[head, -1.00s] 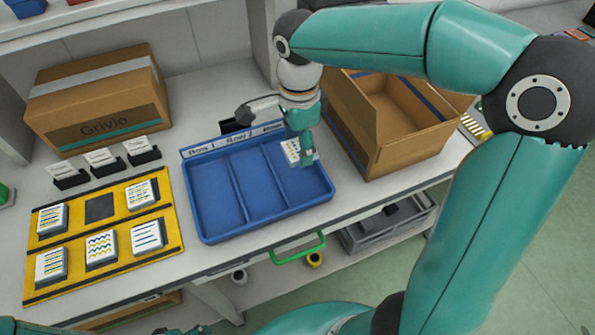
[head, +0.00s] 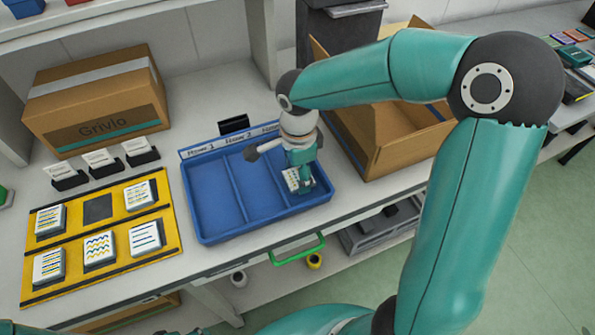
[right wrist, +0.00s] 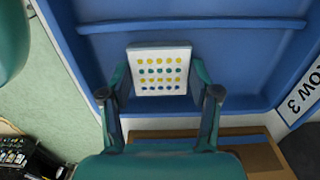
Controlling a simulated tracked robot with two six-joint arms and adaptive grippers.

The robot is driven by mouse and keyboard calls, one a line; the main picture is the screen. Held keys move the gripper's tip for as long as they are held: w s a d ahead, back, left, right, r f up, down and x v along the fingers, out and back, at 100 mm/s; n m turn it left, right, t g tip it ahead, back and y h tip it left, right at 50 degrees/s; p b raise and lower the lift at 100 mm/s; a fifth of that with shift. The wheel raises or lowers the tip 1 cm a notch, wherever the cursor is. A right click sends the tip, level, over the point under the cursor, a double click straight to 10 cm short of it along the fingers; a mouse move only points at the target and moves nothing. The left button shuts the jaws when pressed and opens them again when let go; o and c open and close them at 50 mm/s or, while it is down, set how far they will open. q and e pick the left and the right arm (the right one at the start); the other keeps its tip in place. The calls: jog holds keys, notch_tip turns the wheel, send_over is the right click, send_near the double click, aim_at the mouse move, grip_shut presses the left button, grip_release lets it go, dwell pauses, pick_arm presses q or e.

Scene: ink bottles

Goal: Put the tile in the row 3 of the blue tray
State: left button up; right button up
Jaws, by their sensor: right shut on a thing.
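The white tile (head: 291,179) with rows of yellow and blue dots is between the fingers of my right gripper (head: 303,184). In the right wrist view the tile (right wrist: 159,71) sits squarely between both fingertips (right wrist: 157,82), dotted face showing. My right gripper is shut on it. The blue tray (head: 213,238) has three long compartments with labels along its back edge. The tile is in or just over the rightmost compartment, by the label Row 3 (right wrist: 299,98); whether it touches the floor I cannot tell. My left gripper is not in view.
A yellow mat (head: 60,282) with several patterned tiles lies left of the tray. Small card holders (head: 102,166) stand behind the mat. An open cardboard box (head: 395,150) stands close to the tray's right; a closed box (head: 95,100) is at back left.

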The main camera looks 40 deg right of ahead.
jog(key=shift+f, duration=0.15)
jog(key=o, duration=1.2)
jog(key=shift+r, duration=0.3)
notch_tip(320, 180, up, 12)
jog(key=shift+f+p, duration=0.1)
jog(key=shift+p, duration=0.3)
jog(key=shift+s, duration=0.1)
